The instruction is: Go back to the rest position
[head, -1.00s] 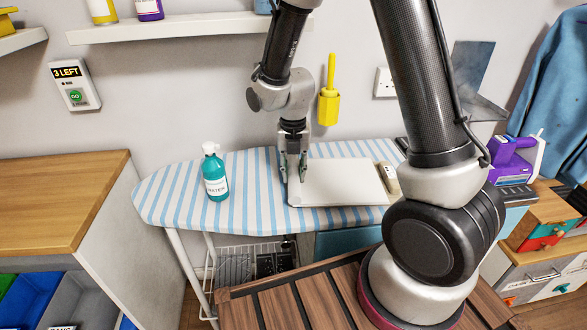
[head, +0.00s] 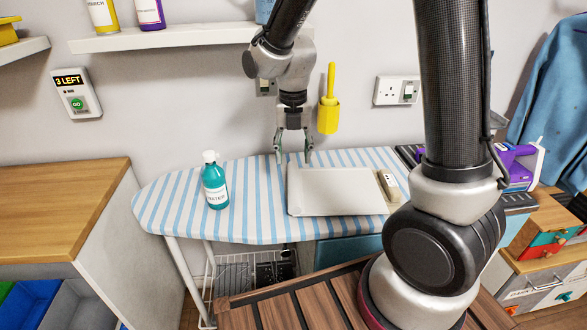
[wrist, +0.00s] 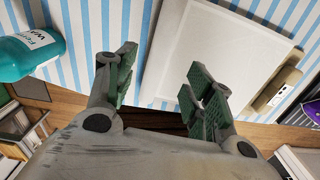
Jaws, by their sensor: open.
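My gripper (head: 293,158) is open and empty above the back part of the striped ironing board (head: 255,225). In the wrist view my gripper (wrist: 160,85) shows its two green-padded fingers spread apart with nothing between them. A pale flat board (head: 335,192) lies on the ironing board, to the right of and below the fingers in the head view. It also shows in the wrist view (wrist: 215,50). A teal bottle (head: 215,183) stands upright on the ironing board, left of my gripper.
A small beige device (head: 389,186) lies at the flat board's right edge. A yellow holder (head: 329,115) hangs on the wall close to the right of my wrist. A white shelf (head: 165,38) runs above.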

